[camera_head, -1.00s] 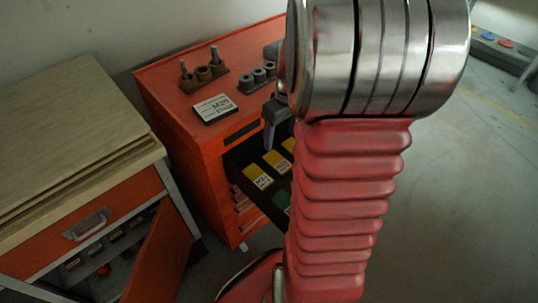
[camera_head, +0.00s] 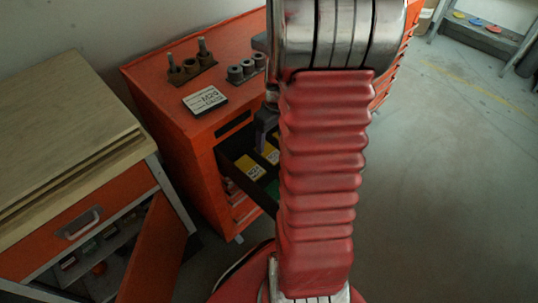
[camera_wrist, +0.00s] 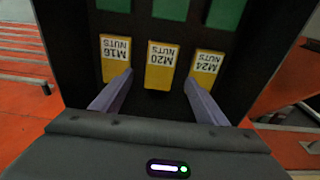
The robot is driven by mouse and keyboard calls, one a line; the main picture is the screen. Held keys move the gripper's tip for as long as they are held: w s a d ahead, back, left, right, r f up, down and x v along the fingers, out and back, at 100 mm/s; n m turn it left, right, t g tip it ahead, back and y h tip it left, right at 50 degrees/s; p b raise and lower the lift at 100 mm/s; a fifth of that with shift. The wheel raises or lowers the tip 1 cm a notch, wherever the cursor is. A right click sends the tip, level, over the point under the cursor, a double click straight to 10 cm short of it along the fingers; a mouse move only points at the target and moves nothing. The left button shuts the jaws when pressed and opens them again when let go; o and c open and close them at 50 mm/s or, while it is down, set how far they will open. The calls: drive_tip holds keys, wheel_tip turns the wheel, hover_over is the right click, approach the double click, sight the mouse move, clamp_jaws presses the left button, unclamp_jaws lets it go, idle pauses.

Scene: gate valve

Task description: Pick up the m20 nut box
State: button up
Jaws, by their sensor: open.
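The M20 nut box (camera_wrist: 162,68) is yellow with a white label, upside down in the wrist view. It lies in the dark open drawer (camera_head: 233,150), between the yellow M16 box (camera_wrist: 115,58) and the yellow M24 box (camera_wrist: 206,66). My gripper (camera_wrist: 158,77) is open, with one finger on either side of the M20 box in the picture. Its height above the boxes is hard to tell. In the head view my gripper (camera_head: 264,124) shows partly at the drawer, and my arm hides much of the drawer.
Green boxes (camera_wrist: 170,9) lie in the same drawer. The orange cabinet (camera_head: 175,130) carries a labelled M20 plate (camera_head: 205,99) and bolts and nuts in holders (camera_head: 190,67) on top. A wooden-topped workbench (camera_head: 65,135) stands left.

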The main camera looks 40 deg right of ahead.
sight(269, 152)
drive_tip(key=shift+w+f, duration=0.15)
drive_tip(key=shift+f, duration=0.95)
drive_tip(key=shift+w+f, duration=0.15)
drive_tip(key=shift+f, duration=1.15)
drive_tip(key=shift+w+f, duration=0.1)
drive_tip(key=shift+f, duration=1.2)
drive_tip(key=shift+c, duration=0.5)
drive_tip(key=c, duration=1.4)
